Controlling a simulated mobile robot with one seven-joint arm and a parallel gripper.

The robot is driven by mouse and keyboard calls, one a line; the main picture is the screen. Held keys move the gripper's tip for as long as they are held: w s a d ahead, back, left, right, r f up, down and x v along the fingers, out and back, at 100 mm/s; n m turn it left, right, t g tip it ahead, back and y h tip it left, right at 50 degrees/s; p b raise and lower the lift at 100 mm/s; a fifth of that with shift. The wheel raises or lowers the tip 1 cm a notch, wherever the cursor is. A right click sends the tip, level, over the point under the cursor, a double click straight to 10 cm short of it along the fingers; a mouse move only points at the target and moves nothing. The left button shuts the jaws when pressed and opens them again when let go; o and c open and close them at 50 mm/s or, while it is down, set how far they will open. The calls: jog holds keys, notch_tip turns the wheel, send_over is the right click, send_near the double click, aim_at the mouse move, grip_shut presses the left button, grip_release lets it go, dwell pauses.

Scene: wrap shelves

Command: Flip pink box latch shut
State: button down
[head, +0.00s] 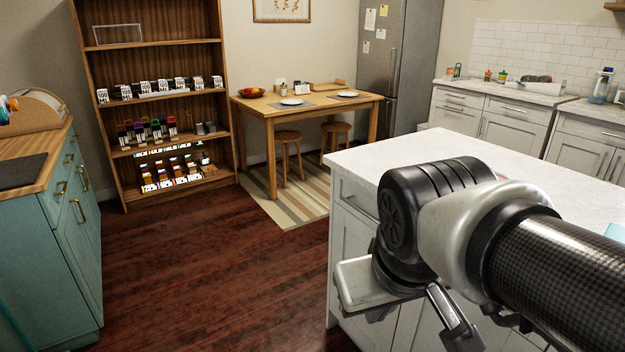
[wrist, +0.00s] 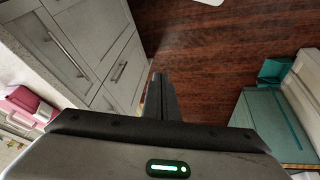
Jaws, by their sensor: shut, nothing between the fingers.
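A pink box (wrist: 32,100) shows at the left edge of the wrist view, on or beside the pale counter. My gripper (wrist: 158,80) is shut and empty in the wrist view. It points down past the grey island doors toward the wooden floor, apart from the pink box.
The white-topped island (head: 400,152) stands close beside my arm. Teal cabinets (head: 75,235) line the left. A wooden shelf (head: 112,75) with several small goods and a dining table (head: 262,104) with stools stand at the back. The wooden floor (head: 220,270) between is clear.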

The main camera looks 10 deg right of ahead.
jog(key=w+d+r+n+g+h+p, duration=0.1)
jog(key=w+d+n+g+h+p, duration=0.15)
jog(key=d+n+h+p, duration=0.4)
jog(key=w+d+r+n+g+h+p, duration=0.1)
jog(key=w+d+n+g+h+p, duration=0.15)
jog(key=d, duration=0.65)
jog(key=w+d+f+n+t+h+p, duration=0.1)
jog(key=w+n+t+p, duration=0.5)
jog(key=w+n, duration=0.7)
jog(key=w+f+h, duration=0.1)
jog(key=h, duration=0.1)
jog(key=shift+w+d+t+h, duration=0.2)
jog(key=shift+d+t+h, duration=0.1)
jog(key=shift+d+h, duration=0.1)
jog(key=shift+f, duration=0.15)
